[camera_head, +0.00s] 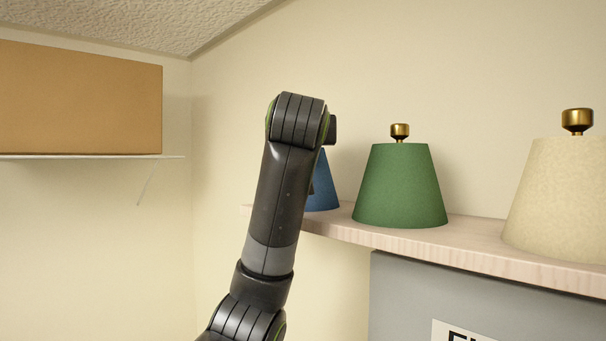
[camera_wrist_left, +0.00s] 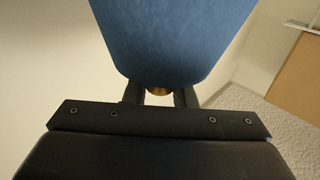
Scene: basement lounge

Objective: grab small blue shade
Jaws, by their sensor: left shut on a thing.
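The small blue shade (camera_head: 322,188) is at the far left end of the wooden shelf in the head view, partly hidden behind my left arm. Its lower edge appears level with the shelf top; I cannot tell whether it touches. In the left wrist view the blue shade (camera_wrist_left: 175,40) fills the top middle, with its brass knob (camera_wrist_left: 158,91) between the fingers. My left gripper (camera_wrist_left: 159,97) is shut on the shade's knob. The gripper's fingers are hidden by the arm in the head view. My right gripper is not in view.
A green shade (camera_head: 400,187) and a cream shade (camera_head: 562,200), both with brass knobs, stand to the right on the wooden shelf (camera_head: 470,242). A grey cabinet (camera_head: 400,290) is below. A cardboard box (camera_head: 80,100) sits on a white shelf (camera_head: 100,157) at left.

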